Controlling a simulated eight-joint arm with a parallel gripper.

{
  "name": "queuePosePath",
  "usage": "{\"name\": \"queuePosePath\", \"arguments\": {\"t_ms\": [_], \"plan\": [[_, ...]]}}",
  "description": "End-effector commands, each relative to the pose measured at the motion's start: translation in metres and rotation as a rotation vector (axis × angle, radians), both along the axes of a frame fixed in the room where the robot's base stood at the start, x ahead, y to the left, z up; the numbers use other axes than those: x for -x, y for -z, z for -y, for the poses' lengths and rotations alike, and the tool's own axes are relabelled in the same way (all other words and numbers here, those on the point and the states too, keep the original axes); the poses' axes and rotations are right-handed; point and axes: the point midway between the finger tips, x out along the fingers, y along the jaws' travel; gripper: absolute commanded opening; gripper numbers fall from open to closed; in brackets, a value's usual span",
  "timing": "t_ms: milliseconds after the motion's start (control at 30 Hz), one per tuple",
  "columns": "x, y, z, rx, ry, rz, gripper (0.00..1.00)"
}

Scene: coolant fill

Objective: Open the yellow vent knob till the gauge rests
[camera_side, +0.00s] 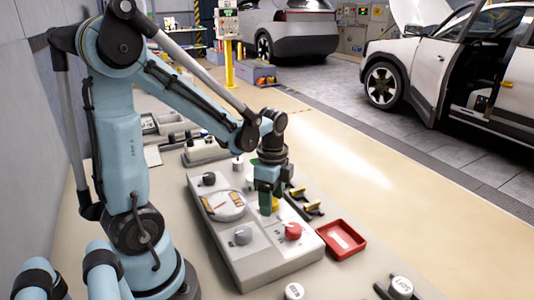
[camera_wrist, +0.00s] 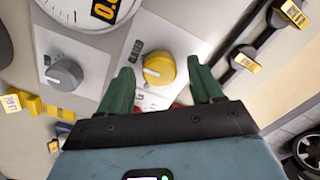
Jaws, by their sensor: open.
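The yellow vent knob (camera_wrist: 158,70) sits on a pale plate of the panel, a little ahead of my gripper. In the wrist view my gripper (camera_wrist: 161,76) is open, with one green finger on each side of the knob; I cannot tell whether they touch it. In the side view my gripper (camera_side: 268,204) points down over the panel, and a bit of the yellow knob (camera_side: 276,204) shows beside the fingers. The round white gauge (camera_side: 225,206) lies left of the knob. Its lower rim (camera_wrist: 88,22) is at the wrist view's top; its needle reading is unclear.
A grey knob (camera_side: 242,235) and a red knob (camera_side: 293,231) stand on the same panel (camera_side: 270,264), near my gripper. A black knob (camera_side: 208,179) is further back. A red tray (camera_side: 341,240) and black, yellow-tagged tools (camera_side: 313,208) lie to the right.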

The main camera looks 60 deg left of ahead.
Motion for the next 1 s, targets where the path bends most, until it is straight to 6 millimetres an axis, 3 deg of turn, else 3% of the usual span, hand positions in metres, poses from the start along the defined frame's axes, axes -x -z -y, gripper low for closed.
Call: {"name": "queuePosePath", "arguments": {"t_ms": [200,567,1000], "plan": [[0.0000,0.0000,0.0000,0.000,0.000,0.000,0.64],[0.0000,-0.0001,0.0000,0.000,0.000,0.000,0.09],[-0.0002,-0.0003,-0.0001,0.000,-0.106,0.000,0.09]]}}
